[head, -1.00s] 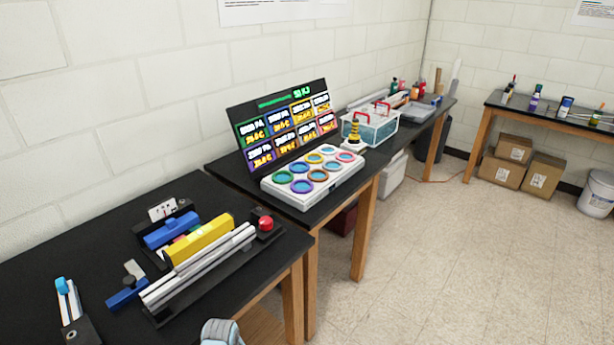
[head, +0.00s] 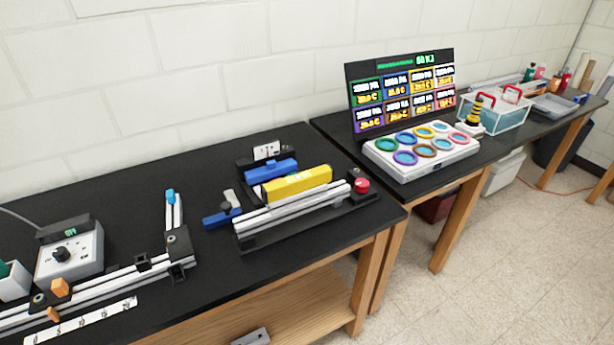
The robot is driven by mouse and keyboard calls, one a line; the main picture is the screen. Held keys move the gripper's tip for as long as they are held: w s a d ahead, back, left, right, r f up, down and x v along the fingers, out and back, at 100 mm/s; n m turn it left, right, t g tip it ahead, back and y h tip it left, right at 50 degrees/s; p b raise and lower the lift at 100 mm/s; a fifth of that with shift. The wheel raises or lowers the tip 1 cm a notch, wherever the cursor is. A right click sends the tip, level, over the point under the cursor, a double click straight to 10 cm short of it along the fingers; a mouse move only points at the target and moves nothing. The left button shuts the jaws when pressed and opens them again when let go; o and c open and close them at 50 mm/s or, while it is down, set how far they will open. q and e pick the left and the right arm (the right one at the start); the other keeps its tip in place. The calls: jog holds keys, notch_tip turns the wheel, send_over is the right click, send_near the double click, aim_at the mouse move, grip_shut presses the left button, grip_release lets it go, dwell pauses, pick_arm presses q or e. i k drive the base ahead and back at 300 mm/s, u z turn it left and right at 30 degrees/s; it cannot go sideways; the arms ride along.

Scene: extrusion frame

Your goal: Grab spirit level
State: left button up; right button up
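The spirit level is most likely the yellow bar (head: 297,184) with a small pale-green patch on its upper side. It lies lengthwise against the silver extrusion rails (head: 290,210) of a black fixture on the near table, tilted slightly up to the right. Its lower edge is partly hidden by the rails. Neither of my grippers can be made out in the head view, so nothing is seen holding or touching the yellow bar.
A blue block (head: 271,170) lies behind the bar, a red button (head: 361,186) at its right and a blue clamp (head: 221,216) at its left. A second rail with a grey control box (head: 70,252) stands further left. The black tabletop (head: 110,205) is clear behind them.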

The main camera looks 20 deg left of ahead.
aim_at(275, 191)
jog(key=u, duration=1.2)
jog(key=k, duration=0.7)
jog(key=z, duration=0.6)
